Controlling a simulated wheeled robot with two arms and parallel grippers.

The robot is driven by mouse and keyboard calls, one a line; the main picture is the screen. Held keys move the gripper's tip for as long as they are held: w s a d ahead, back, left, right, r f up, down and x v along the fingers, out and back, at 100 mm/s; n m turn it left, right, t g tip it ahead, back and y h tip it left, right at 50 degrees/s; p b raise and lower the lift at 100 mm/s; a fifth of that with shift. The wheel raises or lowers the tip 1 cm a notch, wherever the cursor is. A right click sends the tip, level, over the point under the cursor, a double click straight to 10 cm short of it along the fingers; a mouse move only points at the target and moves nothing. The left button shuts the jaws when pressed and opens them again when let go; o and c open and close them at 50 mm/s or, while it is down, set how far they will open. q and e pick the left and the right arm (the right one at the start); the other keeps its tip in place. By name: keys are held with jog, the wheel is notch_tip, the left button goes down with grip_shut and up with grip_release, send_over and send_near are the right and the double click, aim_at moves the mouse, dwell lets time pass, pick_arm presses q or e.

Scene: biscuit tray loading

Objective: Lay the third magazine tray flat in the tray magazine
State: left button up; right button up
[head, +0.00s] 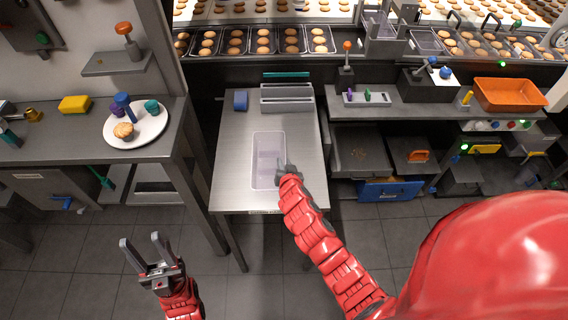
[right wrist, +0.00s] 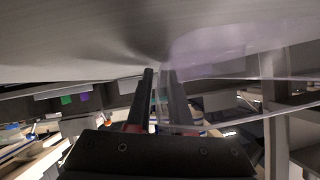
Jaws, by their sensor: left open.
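A pale translucent tray (head: 268,180) is over the steel side table, long side pointing away from me. My right gripper (head: 281,172) is at its right edge. In the right wrist view, the fingers (right wrist: 157,85) are close together with the clear tray wall (right wrist: 215,50) between or against them. I cannot tell whether the tray rests on the table or is just above it. Grey tray-like holders (head: 287,106), which look like the tray magazine, stand at the table's far end. My left gripper (head: 142,242) is open and empty, over the floor left of the table.
A counter with a white plate (head: 152,134) stands left; a shelf with an orange bin (head: 508,95) stands right. The conveyor with biscuit trays (head: 291,50) runs behind.

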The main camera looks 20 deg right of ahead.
jog(key=shift+o, duration=0.5)
jog(key=shift+r, duration=0.1)
